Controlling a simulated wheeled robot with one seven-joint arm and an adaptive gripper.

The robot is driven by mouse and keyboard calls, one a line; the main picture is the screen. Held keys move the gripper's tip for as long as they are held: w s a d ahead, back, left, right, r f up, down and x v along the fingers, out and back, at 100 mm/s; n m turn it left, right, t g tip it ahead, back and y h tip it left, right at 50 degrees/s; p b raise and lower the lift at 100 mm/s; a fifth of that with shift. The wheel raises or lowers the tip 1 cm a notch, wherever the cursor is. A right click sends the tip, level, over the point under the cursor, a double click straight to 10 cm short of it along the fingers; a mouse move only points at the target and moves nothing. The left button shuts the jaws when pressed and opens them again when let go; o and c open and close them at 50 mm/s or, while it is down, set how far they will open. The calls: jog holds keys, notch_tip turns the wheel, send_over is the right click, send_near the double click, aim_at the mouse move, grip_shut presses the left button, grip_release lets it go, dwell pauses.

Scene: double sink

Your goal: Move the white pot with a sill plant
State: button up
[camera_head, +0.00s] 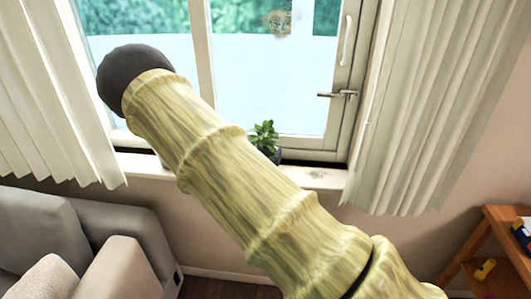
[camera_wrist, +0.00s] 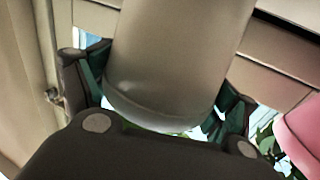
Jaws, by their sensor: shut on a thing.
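The white pot (camera_wrist: 175,50) fills the middle of the wrist view, looking grey-beige in the shade, with a rounded edge near my gripper's palm. My gripper (camera_wrist: 160,98) is shut on it, with one dark green-padded finger on each side.
A green plant in a dark pot (camera_head: 264,137) stands on the window sill (camera_head: 318,177). A pink pot (camera_wrist: 300,128) with leaves is close beside my gripper in the wrist view. Curtains (camera_head: 440,110) flank the window. A grey sofa (camera_head: 95,235) and wooden shelf (camera_head: 495,225) stand below.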

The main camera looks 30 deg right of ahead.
jog(key=shift+d, duration=0.1)
jog(key=o, duration=1.2)
jog(key=shift+d, duration=0.1)
jog(key=v, duration=1.2)
jog(key=shift+f, duration=0.1)
